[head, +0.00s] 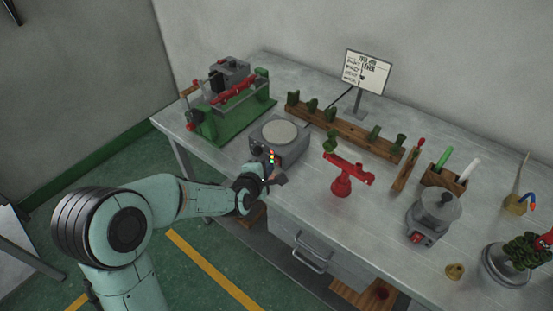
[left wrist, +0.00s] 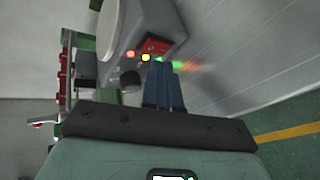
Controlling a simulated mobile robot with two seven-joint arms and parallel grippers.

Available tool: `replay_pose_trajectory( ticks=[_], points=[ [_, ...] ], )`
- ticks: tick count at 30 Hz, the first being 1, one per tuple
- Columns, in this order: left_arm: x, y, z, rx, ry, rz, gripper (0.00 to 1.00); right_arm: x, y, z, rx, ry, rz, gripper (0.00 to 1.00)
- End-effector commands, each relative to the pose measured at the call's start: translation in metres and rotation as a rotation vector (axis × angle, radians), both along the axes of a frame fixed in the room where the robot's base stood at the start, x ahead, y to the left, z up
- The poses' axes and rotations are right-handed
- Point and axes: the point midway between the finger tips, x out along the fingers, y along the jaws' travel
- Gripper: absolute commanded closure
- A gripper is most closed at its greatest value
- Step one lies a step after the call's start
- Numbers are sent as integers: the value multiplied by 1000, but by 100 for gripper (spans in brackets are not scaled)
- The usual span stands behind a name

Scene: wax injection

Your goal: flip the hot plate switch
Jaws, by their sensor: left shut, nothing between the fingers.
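The hot plate (head: 290,150) is a grey box with a round pale top, standing near the table's front edge. In the left wrist view its body (left wrist: 165,15) fills the upper middle. Its front has a red part (left wrist: 157,45) that looks like the switch, a dark round knob (left wrist: 130,79), and red, yellow and green lights. My left gripper (head: 272,176) is at the hot plate's front. In the left wrist view the gripper's blue fingers (left wrist: 163,66) are together and empty, tips just below the red part and partly over the lights. I cannot tell whether they touch.
A green machine (head: 232,120) stands left of the hot plate. A wooden rack (head: 340,125) lies behind it, and a red stand (head: 342,183) is to its right. A grey pot (head: 436,212) stands farther right. Drawers (head: 310,250) hang under the table front.

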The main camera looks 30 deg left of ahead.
Motion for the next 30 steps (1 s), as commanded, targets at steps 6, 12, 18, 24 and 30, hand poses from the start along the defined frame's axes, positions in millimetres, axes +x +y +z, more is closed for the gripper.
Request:
replay_pose_trajectory(
  ticks=[6,12,18,24,30],
  points=[
    [0,0,0,0,0,0,100,0,0,0,0,0,0,15],
    [0,0,0,0,0,0,100,0,0,0,0,0,0,15],
    [0,0,0,0,0,0,100,0,0,0,0,0,0,15],
    [6,-1,0,0,-1,-1,100,-1,0,-3,0,1,0,15],
    [9,-1,1,0,0,0,100,-1,0,-4,0,1,0,15]
  ],
)
